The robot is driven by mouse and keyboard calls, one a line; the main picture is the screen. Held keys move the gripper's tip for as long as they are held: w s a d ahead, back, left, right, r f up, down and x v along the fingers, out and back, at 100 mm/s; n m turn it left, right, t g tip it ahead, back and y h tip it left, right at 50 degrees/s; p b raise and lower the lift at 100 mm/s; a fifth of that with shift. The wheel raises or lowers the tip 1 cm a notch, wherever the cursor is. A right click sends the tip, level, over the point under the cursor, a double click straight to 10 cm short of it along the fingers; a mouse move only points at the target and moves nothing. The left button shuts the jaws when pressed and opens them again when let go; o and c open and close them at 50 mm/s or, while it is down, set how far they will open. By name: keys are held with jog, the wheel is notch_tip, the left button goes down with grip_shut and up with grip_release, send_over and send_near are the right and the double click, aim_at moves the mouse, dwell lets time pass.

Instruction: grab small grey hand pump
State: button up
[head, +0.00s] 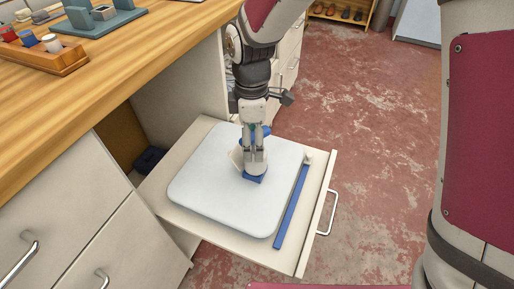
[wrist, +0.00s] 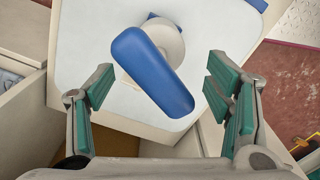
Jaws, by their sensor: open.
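The small grey hand pump (head: 253,179) stands on a pale pad (head: 212,170) in an open drawer. It has a pale grey body, a blue foot and a blue lever. In the wrist view the long blue lever of the pump (wrist: 153,72) slants across the top of its round pale body. My gripper (head: 254,148) is above the pump and hides part of it in the head view. In the wrist view my gripper (wrist: 158,88) is open, with its green-padded fingers apart on either side of the lever. No contact is visible.
The drawer (head: 320,215) is pulled out below a wooden worktop (head: 110,70). A blue strip (head: 291,207) lies along its front, beside the pad. A wooden rack with small coloured items (head: 42,58) stands on the worktop. Red floor (head: 385,150) lies open to the right.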

aim_at(255, 163)
jog(key=shift+w+d+f+b, duration=0.15)
jog(key=shift+f+b, duration=0.6)
jog(key=shift+f, duration=0.75)
jog(key=shift+d+f+b, duration=0.15)
jog(key=shift+f+b, duration=0.6)
jog(key=shift+f, duration=0.7)
jog(key=shift+r, duration=0.1)
jog(key=c, duration=1.5)
